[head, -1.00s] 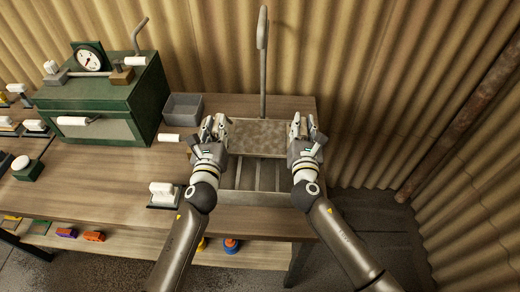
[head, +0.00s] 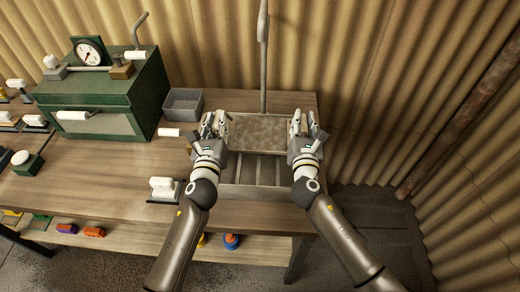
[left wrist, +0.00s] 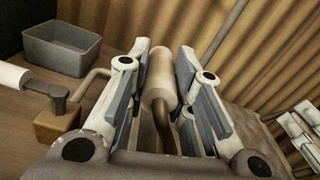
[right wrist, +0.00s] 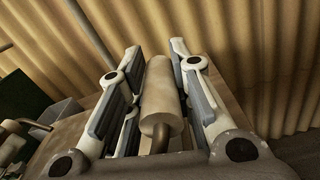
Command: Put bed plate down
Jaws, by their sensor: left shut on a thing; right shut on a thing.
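The bed plate (head: 257,132) is a flat, mottled grey-brown slab in the head view, held between my two grippers. My left gripper (head: 215,124) is shut on the handle at its left end. That pale, rounded handle (left wrist: 161,78) lies between the fingers in the left wrist view. My right gripper (head: 301,124) is shut on the handle at its right end. This second handle (right wrist: 161,98) shows between the fingers in the right wrist view. A slotted grey frame (head: 262,191) lies in front of the plate and partly below it. I cannot tell whether the plate touches it.
A grey open bin (head: 183,103) stands left of the plate. A green cabinet with a gauge (head: 105,95) is further left. A white-handled tool (head: 165,190) lies on the wooden bench (head: 110,185). A vertical pole (head: 263,70) rises behind the plate. Corrugated walls are behind and right.

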